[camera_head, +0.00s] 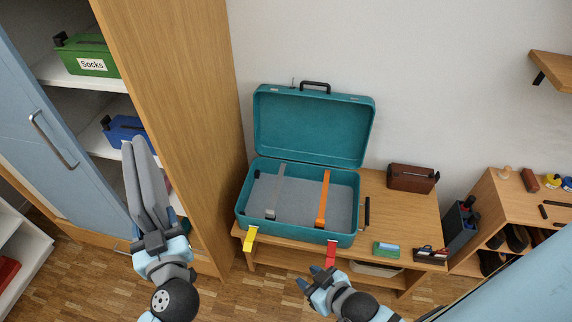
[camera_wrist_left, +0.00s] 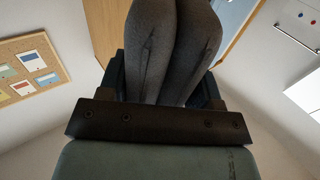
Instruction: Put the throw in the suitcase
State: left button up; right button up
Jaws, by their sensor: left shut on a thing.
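The throw (camera_head: 145,188) is a folded grey cloth. My left gripper (camera_head: 153,225) is shut on its lower end and holds it up in front of the open wardrobe. The throw also fills the top of the left wrist view (camera_wrist_left: 172,45), between the fingers. The teal suitcase (camera_head: 243,212) lies open on a low wooden bench to the right, with its lid raised at the back. A grey strap (camera_head: 275,192) and an orange strap (camera_head: 323,198) run across its inside. My right gripper (camera_head: 310,277) is empty and looks open, just in front of the bench.
The wardrobe's wooden side panel (camera_head: 175,110) stands between the throw and the suitcase. A yellow latch strap (camera_head: 250,238) and a red one (camera_head: 331,254) hang at the suitcase front. A brown box (camera_head: 412,178) sits on the bench (camera_head: 385,215). Green and blue boxes are on wardrobe shelves.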

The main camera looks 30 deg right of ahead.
aim_at(321, 199)
jog(key=l+z, duration=0.2)
jog(key=z, duration=0.8)
jog(key=i+l, duration=0.1)
jog(key=l, duration=0.3)
jog(key=i+l, duration=0.1)
jog(key=l, duration=0.3)
jog(key=i+l, duration=0.1)
jog(key=l, duration=0.25)
